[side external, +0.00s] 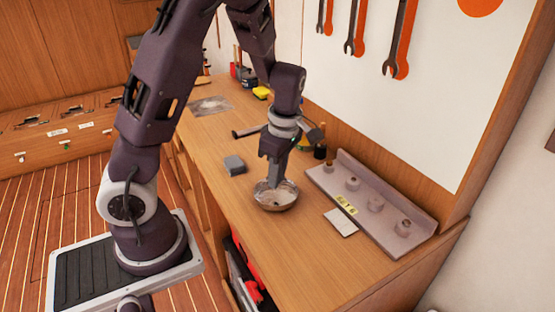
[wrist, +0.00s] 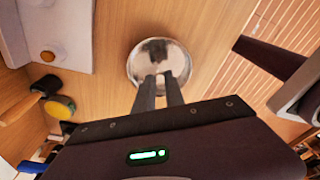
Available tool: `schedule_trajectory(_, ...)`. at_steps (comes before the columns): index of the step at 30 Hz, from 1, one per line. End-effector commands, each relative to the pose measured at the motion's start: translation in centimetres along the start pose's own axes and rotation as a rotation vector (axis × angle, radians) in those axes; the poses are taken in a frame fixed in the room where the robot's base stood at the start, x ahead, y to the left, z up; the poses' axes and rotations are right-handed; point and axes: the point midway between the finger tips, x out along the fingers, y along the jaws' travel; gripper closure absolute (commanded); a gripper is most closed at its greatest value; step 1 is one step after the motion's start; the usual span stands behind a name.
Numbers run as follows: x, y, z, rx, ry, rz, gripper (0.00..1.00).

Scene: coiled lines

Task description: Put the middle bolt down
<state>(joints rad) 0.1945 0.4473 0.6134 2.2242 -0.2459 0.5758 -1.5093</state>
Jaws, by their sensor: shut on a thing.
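My gripper (side external: 274,185) points down over a round metal bowl (side external: 286,205) on the wooden bench, with its fingertips at or just inside the bowl. In the wrist view, the two fingertips (wrist: 160,80) are close together in front of the shiny bowl (wrist: 182,62). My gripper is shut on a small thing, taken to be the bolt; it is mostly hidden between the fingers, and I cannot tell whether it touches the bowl. A grey tray (side external: 427,238) with several round holders in a row stands to the right.
A grey block (side external: 234,165) lies left of the bowl. A pale card (side external: 341,222) lies between the bowl and the tray. Wrenches (side external: 398,40) hang on the wall board.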

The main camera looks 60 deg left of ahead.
Motion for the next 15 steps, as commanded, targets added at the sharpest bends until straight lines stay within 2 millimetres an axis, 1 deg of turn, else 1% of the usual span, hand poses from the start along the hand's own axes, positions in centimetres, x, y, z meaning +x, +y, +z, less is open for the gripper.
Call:
schedule_trajectory(3, 1.1, 0.0, 0.1, -0.001, 0.001, -0.002, 1.0)
schedule_trajectory(6, 1.6, 0.0, 0.2, -0.001, 0.0, -0.001, 1.0)
schedule_trajectory(15, 1.8, 0.0, 0.2, -0.001, 0.0, 0.001, 1.0)
